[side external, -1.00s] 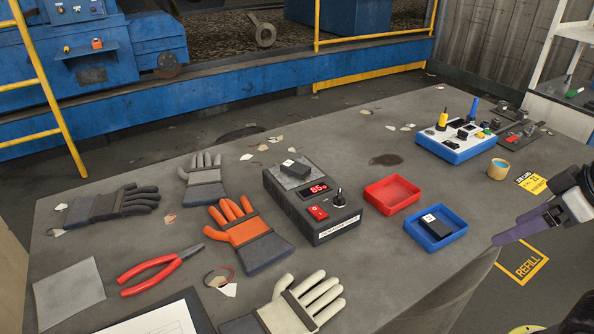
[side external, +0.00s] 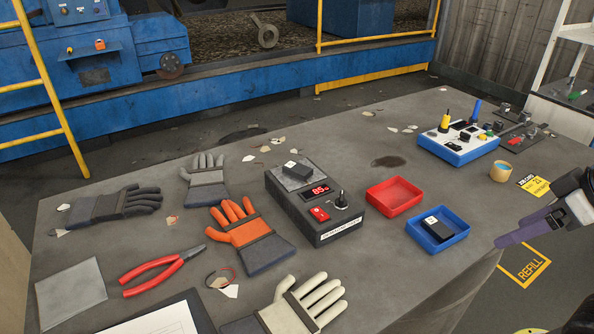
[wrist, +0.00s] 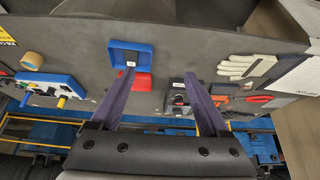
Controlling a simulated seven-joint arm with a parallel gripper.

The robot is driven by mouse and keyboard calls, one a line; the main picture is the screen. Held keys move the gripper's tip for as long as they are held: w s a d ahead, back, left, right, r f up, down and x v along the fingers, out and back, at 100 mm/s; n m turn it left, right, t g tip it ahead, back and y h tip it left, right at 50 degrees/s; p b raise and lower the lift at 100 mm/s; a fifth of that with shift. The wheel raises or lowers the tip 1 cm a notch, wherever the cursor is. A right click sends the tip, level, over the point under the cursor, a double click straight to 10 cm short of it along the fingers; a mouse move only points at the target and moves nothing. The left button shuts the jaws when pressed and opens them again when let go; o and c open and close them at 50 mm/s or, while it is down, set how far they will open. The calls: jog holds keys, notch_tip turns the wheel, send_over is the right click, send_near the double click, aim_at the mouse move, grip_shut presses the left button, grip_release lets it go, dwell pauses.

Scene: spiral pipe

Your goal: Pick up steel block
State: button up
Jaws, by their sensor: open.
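Two small dark blocks with pale labels are in view, and I cannot tell which is steel. One block (side external: 297,170) lies on the pale plate of the black weighing scale (side external: 335,222). The other block (side external: 434,227) lies inside the blue tray (side external: 459,241); this tray block also shows in the wrist view (wrist: 131,64). My gripper (side external: 502,241) is at the right edge of the side view, beyond the table's near edge and apart from both blocks. In the wrist view my gripper (wrist: 158,75) has its two purple fingers spread, with nothing held between them.
An empty red tray (side external: 394,195) stands between scale and blue tray. Gloves (side external: 248,236), red-handled pliers (side external: 160,271) and a clipboard (side external: 165,318) lie to the left.

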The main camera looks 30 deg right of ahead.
jog(key=shift+o, duration=0.5)
dwell(0.3)
jog(key=w+a+r+n+t+y, duration=0.1)
jog(key=w+a+r+n, duration=0.2)
jog(key=w+r, duration=1.35)
jog(key=n+g, duration=0.2)
jog(key=g, duration=0.1)
send_over(299, 168)
jog(key=s+d, duration=0.1)
jog(key=s, duration=0.1)
jog(key=shift+y, duration=0.3)
notch_tip(299, 168, down, 23)
jog(key=shift+s+d+r, duration=0.1)
jog(key=shift+d+r, duration=0.05)
jog(key=shift+r, duration=0.05)
jog(key=shift+m+t, duration=0.3)
jog(key=shift+x, duration=2.85)
jog(key=shift+s, duration=0.15)
jog(key=shift+c, duration=0.2)
